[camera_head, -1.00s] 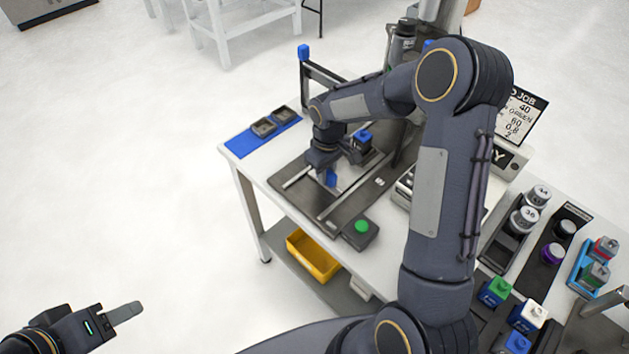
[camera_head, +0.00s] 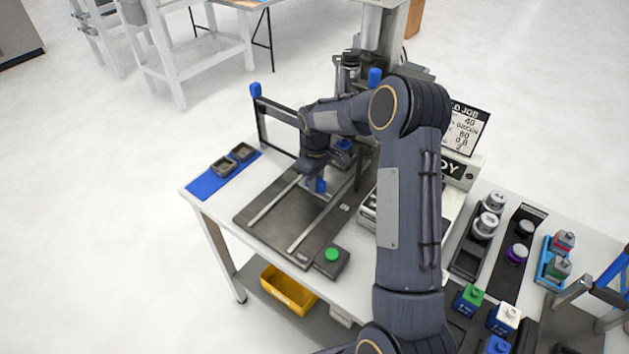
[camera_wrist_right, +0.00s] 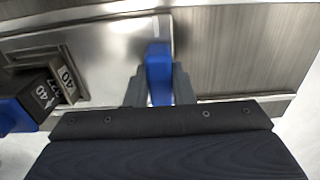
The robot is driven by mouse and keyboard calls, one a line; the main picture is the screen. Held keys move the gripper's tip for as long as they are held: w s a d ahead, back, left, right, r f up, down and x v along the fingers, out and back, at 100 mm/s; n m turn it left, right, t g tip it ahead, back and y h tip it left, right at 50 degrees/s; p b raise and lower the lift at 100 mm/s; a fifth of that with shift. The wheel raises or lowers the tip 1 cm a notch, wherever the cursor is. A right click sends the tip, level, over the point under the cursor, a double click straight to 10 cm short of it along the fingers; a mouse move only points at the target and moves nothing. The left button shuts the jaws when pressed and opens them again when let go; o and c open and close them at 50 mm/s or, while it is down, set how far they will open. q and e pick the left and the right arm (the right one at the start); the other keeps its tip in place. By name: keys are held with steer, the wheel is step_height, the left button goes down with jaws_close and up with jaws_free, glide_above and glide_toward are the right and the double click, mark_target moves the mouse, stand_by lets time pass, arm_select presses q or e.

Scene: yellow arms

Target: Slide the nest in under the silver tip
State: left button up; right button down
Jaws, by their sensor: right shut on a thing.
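The nest shows in the right wrist view as a silver plate (camera_wrist_right: 100,58) with an upright blue handle (camera_wrist_right: 158,75). My right gripper (camera_wrist_right: 158,88) is shut on that handle. In the head view the handle (camera_head: 319,186) shows just below my right gripper (camera_head: 312,178), at the far part of two pale rails (camera_head: 272,202) on a dark base plate. A dark block marked 40 with a blue part (camera_wrist_right: 35,100) shows at the left of the wrist view. The silver tip is hidden behind my right arm. My left gripper is out of view.
A green button (camera_head: 332,255) sits at the base plate's near corner. A blue mat (camera_head: 208,184) with two dark trays lies at the left. A dark frame with a blue knob (camera_head: 256,90) stands behind. Racks of weights and coloured blocks (camera_head: 470,297) fill the right.

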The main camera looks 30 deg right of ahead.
steer(key=shift+w+d+r, duration=0.1)
steer(key=shift+d+r, duration=0.05)
steer(key=shift+d, duration=0.1)
steer(key=c, duration=1.2)
jaws_free()
steer(key=shift+d, duration=0.1)
steer(key=shift+c, duration=0.2)
step_height(320, 180, up, 6)
steer(key=shift+r+b, duration=0.1)
steer(key=shift+b, duration=0.55)
steer(key=shift+r, duration=0.7)
